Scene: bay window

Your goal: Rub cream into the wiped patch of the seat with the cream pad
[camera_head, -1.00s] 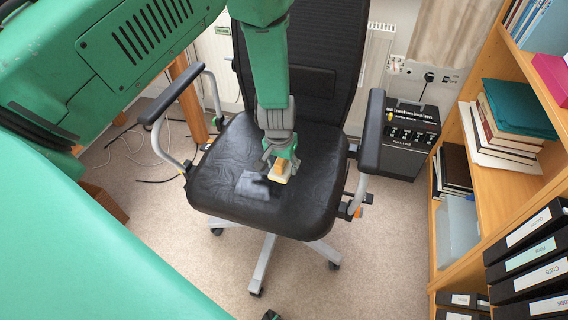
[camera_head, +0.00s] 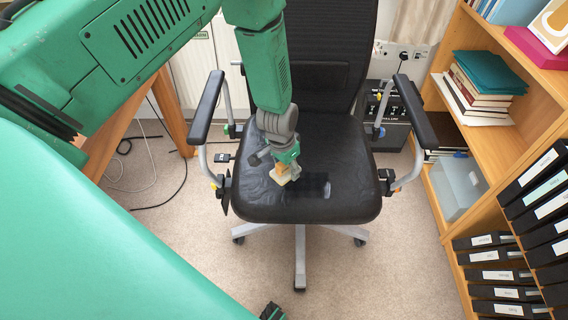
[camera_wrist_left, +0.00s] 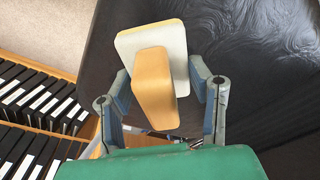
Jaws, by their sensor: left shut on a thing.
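The cream pad (camera_head: 282,177) is a small pale pad with a tan block on its back. My left gripper (camera_head: 287,160) is shut on it, pointing down over the black seat (camera_head: 262,200) of the office chair. In the left wrist view the pad's tan block (camera_wrist_left: 155,88) and white layer show between the fingers (camera_wrist_left: 160,75). I cannot tell whether the pad touches the seat. A darker, smoother patch (camera_head: 314,183) with a pale shine lies on the seat just right of the pad.
The chair's armrests (camera_head: 207,105) (camera_head: 416,108) rise on both sides of the seat, and its backrest (camera_head: 330,50) stands behind. A wooden bookshelf (camera_head: 545,95) with books and binders is at the right. Cables (camera_head: 150,170) lie on the carpet at left. Carpet in front is clear.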

